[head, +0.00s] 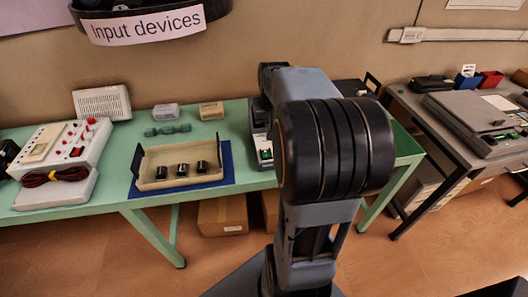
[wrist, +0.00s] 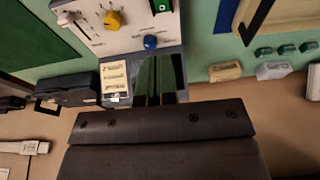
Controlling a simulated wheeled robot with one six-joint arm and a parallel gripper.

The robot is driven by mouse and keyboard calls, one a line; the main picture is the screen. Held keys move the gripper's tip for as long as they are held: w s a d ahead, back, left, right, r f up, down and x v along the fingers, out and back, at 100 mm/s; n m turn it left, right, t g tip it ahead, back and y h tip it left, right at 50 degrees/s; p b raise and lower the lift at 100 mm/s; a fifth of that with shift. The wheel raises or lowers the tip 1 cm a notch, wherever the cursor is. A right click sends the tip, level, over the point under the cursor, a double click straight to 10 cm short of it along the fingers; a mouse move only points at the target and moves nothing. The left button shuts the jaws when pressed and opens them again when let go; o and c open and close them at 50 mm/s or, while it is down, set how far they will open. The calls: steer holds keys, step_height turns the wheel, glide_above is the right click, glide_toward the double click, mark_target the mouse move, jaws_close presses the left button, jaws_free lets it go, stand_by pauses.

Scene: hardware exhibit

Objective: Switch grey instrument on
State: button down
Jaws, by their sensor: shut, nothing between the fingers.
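A pale grey instrument (wrist: 125,35) fills the top of the wrist view. Its panel carries a yellow knob (wrist: 113,20), a blue knob (wrist: 151,42), a green switch (wrist: 161,5) at the frame edge and a slider (wrist: 68,19). The switch's position cannot be read. In the head view, an instrument with a green part (head: 264,153) shows on the green table, mostly hidden by my arm. My gripper (wrist: 161,60) is shut and empty, its fingertips over the instrument's end near the blue knob. Contact cannot be told. My arm hides the gripper in the head view.
The green table (head: 160,210) also holds a tray (head: 150,187) with black knobs and a red-and-white device (head: 85,145). A grey desk (head: 420,125) with a grey case (head: 465,115) stands at right. Small boxes (wrist: 225,71) lie beside the instrument.

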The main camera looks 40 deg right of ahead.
steer(key=shift+a, duration=0.15)
glide_toward(266, 155)
steer(key=x, duration=0.5)
steer(key=shift+w+d, duration=0.2)
steer(key=shift+w, duration=0.05)
steer(key=shift+s+f, duration=0.1)
steer(key=shift+f, duration=0.8)
